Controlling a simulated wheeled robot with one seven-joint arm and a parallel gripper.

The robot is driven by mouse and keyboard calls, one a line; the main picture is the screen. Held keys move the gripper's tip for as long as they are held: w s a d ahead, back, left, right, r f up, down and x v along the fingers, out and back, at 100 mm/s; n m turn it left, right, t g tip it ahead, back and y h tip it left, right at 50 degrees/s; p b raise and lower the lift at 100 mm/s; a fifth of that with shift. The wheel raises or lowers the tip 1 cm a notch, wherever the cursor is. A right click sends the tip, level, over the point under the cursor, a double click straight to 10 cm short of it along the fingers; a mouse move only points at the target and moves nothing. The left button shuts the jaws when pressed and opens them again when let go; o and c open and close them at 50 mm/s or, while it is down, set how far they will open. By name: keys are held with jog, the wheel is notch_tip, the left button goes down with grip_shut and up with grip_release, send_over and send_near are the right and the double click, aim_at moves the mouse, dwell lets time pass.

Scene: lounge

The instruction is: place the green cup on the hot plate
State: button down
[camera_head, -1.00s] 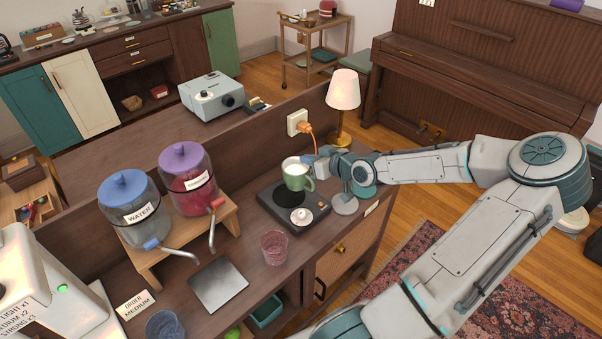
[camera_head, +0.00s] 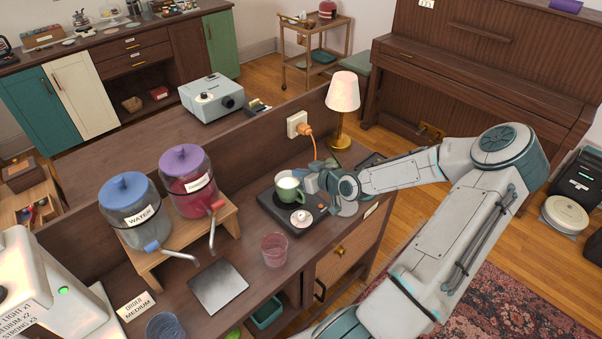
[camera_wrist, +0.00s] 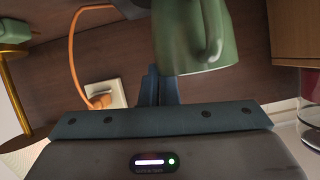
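The green cup (camera_head: 288,188) is upright, with pale contents, over the back left part of the black hot plate (camera_head: 321,208). I cannot tell whether its base touches the plate. My gripper (camera_head: 308,180) is at the cup's right side. In the wrist view the cup (camera_wrist: 190,35) is upside down in the picture, handle facing the camera. The narrow fingers of my gripper (camera_wrist: 160,75) are close together at the cup's rim and appear shut on its wall. The fingertips are partly hidden by the cup.
A small round pale item (camera_head: 301,217) is at the hot plate's front. A pink glass (camera_head: 274,249) stands in front of it. A lamp (camera_head: 342,95) and wall outlet (camera_head: 297,124) are behind. Two drink dispensers (camera_head: 131,212) and a grey square plate (camera_head: 218,286) are to the left.

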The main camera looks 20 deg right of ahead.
jog(key=shift+f, duration=0.15)
jog(key=c, duration=1.7)
grip_release()
